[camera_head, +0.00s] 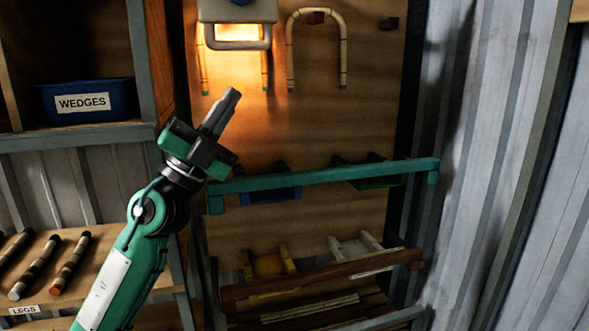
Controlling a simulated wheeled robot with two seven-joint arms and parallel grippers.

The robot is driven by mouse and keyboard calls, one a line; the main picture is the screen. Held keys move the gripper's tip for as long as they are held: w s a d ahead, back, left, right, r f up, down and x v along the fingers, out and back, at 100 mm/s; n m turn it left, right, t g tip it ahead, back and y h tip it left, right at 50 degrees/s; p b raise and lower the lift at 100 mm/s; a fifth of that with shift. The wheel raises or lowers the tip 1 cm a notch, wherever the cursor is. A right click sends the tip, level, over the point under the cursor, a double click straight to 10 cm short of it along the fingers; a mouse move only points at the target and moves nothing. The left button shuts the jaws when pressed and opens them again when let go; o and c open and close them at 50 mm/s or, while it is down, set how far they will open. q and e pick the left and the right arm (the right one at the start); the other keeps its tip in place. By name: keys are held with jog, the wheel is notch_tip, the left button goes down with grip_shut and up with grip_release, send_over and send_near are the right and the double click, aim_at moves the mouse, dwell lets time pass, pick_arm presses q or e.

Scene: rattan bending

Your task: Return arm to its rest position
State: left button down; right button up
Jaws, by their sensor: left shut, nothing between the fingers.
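My left arm (130,262) is green with dark joints and reaches up from the lower left. My left gripper (230,97) is shut and empty, its grey fingers together and pointing up and to the right. In the picture it is in front of the wooden back panel, just below the lit lamp. My right arm and right gripper do not show.
A teal rail (330,175) crosses right of my gripper. A lamp (238,22) and a bent rattan hoop (317,45) are above. A blue WEDGES bin (118,101) sits on the left shelf. Several rods (70,262) lie lower left. Corrugated wall (500,160) stands right.

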pick_arm(q)
jog(key=w+a+f+n+t+y, duration=0.2)
jog(key=a+f+n+t+y, duration=0.3)
jog(key=f+n+y, duration=0.55)
jog(key=w+a+f+n+t+y, duration=0.1)
jog(key=a+f+n+t+y, duration=0.3)
jog(key=f+n+y, duration=0.65)
jog(key=s+a+f+n+g+y, duration=0.2)
jog(key=f+n+g+y, duration=0.1)
jog(key=f, duration=0.6)
jog(key=s+a+f+n+g+y, duration=0.2)
jog(key=a+f+n+g, duration=0.15)
jog(key=f, duration=0.45)
jog(key=s+f+g, duration=0.7)
jog(key=s+f, duration=0.5)
jog(key=f, duration=0.5)
jog(key=s+d+f+m+g+h, duration=0.1)
jog(key=s+f+g, duration=0.3)
jog(key=s, duration=0.5)
jog(key=s+d+f+m+g+h, duration=0.1)
jog(key=s+f+g+h, duration=0.15)
jog(key=s+f, duration=0.45)
notch_tip(320, 180, down, 28)
jog(key=s+g, duration=0.2)
jog(key=s+a+f+g+y, duration=0.1)
jog(key=s+a+f, duration=0.2)
jog(key=s+f, duration=1.6)
jog(key=shift+s+f, duration=0.4)
jog(key=shift+f, duration=0.25)
